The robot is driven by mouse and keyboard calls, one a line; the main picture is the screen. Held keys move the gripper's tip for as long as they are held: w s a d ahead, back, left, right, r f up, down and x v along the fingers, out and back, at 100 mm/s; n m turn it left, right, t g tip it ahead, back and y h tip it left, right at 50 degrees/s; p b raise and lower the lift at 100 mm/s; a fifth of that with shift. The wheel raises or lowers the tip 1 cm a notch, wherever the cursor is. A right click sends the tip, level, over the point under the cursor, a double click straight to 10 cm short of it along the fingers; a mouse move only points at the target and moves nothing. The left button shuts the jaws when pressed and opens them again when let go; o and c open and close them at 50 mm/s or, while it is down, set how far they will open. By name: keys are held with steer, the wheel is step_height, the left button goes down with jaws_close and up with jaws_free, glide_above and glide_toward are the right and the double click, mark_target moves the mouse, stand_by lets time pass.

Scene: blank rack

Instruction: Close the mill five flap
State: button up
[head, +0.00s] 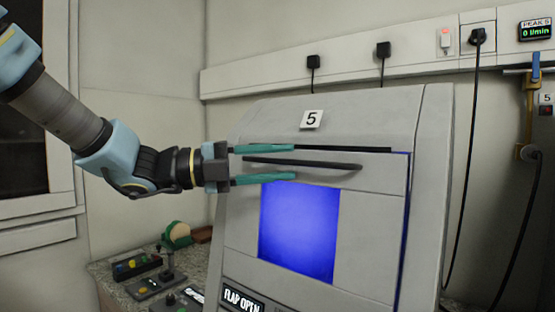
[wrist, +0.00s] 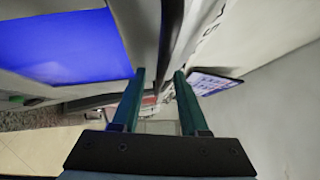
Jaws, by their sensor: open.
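The mill (head: 270,118) is a grey cabinet with a "5" plate (head: 311,119) on top. Its front flap (head: 370,225) has a blue lit window (head: 300,230) and a dark bar handle (head: 335,165) across its upper part. A dark gap shows along the flap's top edge and blue light along its right edge. A display (head: 243,301) below reads "FLAP OPEN". My gripper (head: 296,162) is open, with one teal finger above the handle and one below it. Contact cannot be told. In the wrist view, the dark handle (wrist: 172,25) runs up beyond the fingertips (wrist: 159,78).
A speckled counter (head: 115,272) with small devices and a green round object (head: 177,235) lies at lower left. A wall rail (head: 345,62) with plugs runs behind the mill. Cables hang at right, by a "PEAK 5" meter (head: 536,30) reading 0 l/min.

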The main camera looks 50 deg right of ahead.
jaws_close()
stand_by(0.4)
stand_by(1.1)
